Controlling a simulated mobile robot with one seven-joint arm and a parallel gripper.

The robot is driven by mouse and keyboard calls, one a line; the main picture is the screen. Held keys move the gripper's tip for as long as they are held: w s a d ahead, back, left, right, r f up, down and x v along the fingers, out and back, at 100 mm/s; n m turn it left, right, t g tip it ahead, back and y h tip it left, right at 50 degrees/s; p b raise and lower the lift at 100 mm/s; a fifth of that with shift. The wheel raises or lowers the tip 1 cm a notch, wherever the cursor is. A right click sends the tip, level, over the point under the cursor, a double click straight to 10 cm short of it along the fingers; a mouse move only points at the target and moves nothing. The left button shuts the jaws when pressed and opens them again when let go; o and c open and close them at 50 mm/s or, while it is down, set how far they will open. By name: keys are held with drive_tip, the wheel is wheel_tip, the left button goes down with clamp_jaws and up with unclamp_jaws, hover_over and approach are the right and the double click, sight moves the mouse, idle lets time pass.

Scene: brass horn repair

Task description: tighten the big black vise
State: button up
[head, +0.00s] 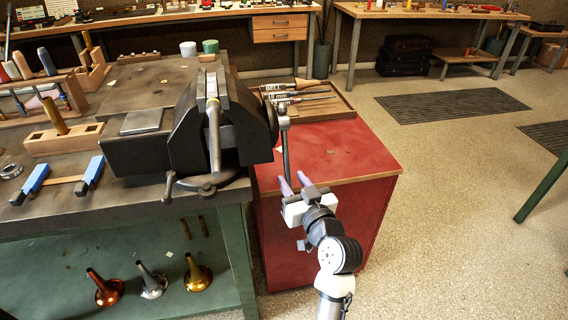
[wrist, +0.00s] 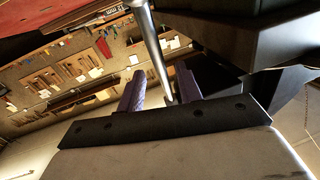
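The big black vise (head: 185,135) is mounted at the right corner of the dark workbench. A long metal rod (head: 214,135) runs along its top and front. On its right side a grey bar handle (head: 286,150) hangs nearly straight down. My gripper (head: 293,182) is at the lower end of this bar, over the red cabinet. In the wrist view my gripper (wrist: 160,88) has its two purple fingers apart, and the bar (wrist: 156,50) runs down between them. I cannot tell whether either finger touches it. The vise's dark body (wrist: 232,40) fills the upper right there.
The red cabinet (head: 340,160) stands right of the workbench, with a wooden tray (head: 325,103) of tools on it. Wooden holders and blue-tipped pieces (head: 90,172) lie left of the vise. Brass bells (head: 197,275) rest on the lower shelf. The floor at right is open.

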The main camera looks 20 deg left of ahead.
sight(289, 175)
drive_tip(key=p+x, duration=0.1)
drive_tip(key=x, duration=0.4)
drive_tip(key=shift+w+a, duration=0.2)
drive_tip(key=shift+a, duration=0.1)
clamp_jaws()
